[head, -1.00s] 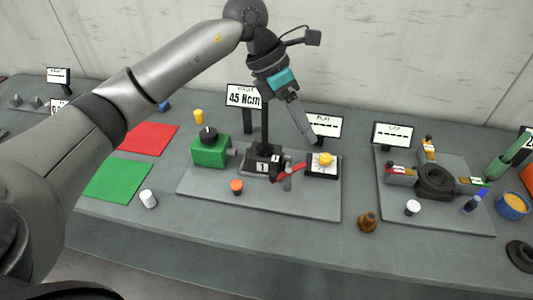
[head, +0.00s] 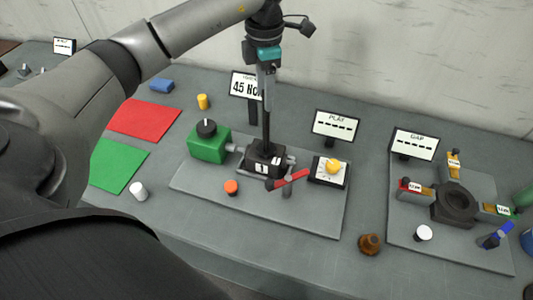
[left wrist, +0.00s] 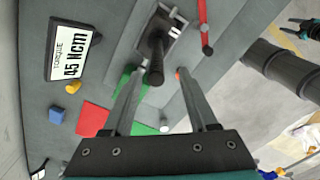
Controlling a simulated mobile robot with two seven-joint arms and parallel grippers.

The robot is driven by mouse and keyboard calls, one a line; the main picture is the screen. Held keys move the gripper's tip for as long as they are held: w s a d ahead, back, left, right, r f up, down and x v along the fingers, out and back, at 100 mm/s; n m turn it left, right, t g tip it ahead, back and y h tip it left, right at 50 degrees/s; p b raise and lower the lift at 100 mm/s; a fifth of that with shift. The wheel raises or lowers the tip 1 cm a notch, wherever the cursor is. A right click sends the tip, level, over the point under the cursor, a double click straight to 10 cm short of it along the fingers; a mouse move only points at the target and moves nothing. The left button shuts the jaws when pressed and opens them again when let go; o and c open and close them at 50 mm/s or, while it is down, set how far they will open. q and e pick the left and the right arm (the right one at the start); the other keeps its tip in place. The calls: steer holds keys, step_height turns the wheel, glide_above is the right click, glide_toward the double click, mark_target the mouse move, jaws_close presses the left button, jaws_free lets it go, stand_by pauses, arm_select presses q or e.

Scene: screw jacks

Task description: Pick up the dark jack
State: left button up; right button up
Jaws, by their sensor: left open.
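The dark jack (head: 263,160) stands upright on the grey plate at the middle of the table, with a white "1" label and a tall black post. My left gripper (head: 267,92) is above it, pointing down, open and close around the post's upper end. In the left wrist view the open fingers (left wrist: 156,72) stand to either side of the dark jack's post (left wrist: 155,58), with gaps showing. In the left wrist view a dark, teal-marked part at the upper right edge looks like my right gripper (left wrist: 305,28); its jaws are unclear.
A red lever (head: 290,180) sits at the jack's front right, and a green block (head: 208,145) to its left. The torque sign (head: 245,86) stands close behind the post. The play sign (head: 335,126) and a yellow knob (head: 333,166) are at right. An orange cap (head: 231,187) lies in front.

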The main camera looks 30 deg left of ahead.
mark_target(266, 115)
arm_select(q)
steer(key=f, duration=0.2)
steer(key=f+p, duration=0.1)
steer(key=f, duration=0.4)
steer(key=shift+w, duration=0.3)
steer(key=shift+f, duration=0.45)
arm_select(e)
steer(key=shift+w+r, duration=0.8)
steer(key=shift+w, duration=0.1)
steer(key=shift+s, duration=0.1)
arm_select(q)
jaws_close()
